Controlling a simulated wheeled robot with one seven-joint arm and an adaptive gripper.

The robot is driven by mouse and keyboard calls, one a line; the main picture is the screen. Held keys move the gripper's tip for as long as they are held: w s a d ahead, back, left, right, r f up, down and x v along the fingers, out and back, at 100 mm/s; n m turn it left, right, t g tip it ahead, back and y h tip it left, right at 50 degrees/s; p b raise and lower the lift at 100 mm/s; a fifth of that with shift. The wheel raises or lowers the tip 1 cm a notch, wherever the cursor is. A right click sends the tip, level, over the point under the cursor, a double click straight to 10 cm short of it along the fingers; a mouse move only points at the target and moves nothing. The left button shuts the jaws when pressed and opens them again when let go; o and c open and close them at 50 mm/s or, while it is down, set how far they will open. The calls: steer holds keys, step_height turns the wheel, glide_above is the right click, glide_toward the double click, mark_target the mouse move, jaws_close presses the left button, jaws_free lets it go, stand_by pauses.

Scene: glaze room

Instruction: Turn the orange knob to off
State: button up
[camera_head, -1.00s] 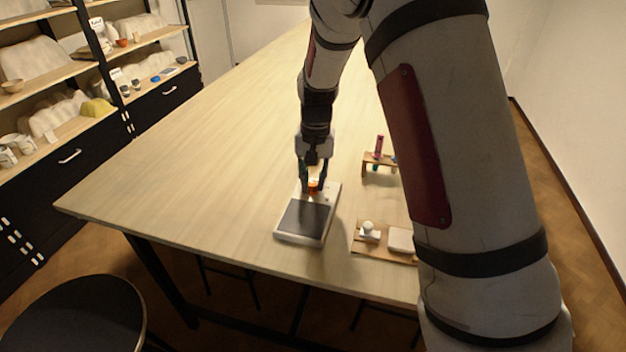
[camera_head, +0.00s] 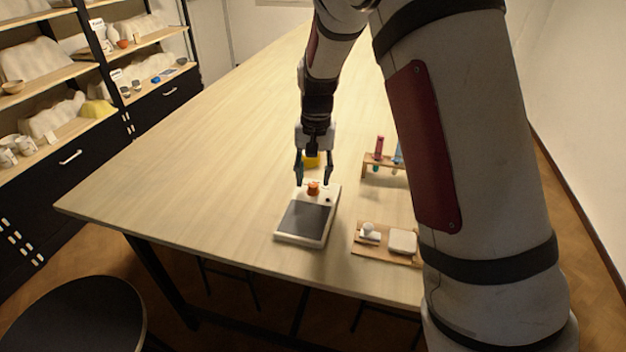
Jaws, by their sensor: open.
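The orange knob (camera_head: 313,188) sits at the far end of a white device (camera_head: 286,236) with a dark flat plate. The device lies on the long wooden table. My gripper (camera_head: 313,183) is open, with its fingers pointing down just above and behind the knob, one to each side. The fingers look apart from the knob, and nothing is held. The knob's pointer and any off mark are too small to read. A small dark spot (camera_head: 328,200) shows on the device to the right of the knob.
A wooden rack (camera_head: 382,169) with coloured tubes is to the right. A wooden board (camera_head: 371,252) with white items lies right of the device. The table's left side is clear.

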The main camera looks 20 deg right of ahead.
mark_target(315, 185)
step_height(315, 185, up, 10)
steer(key=shift+d, duration=0.15)
stand_by(0.5)
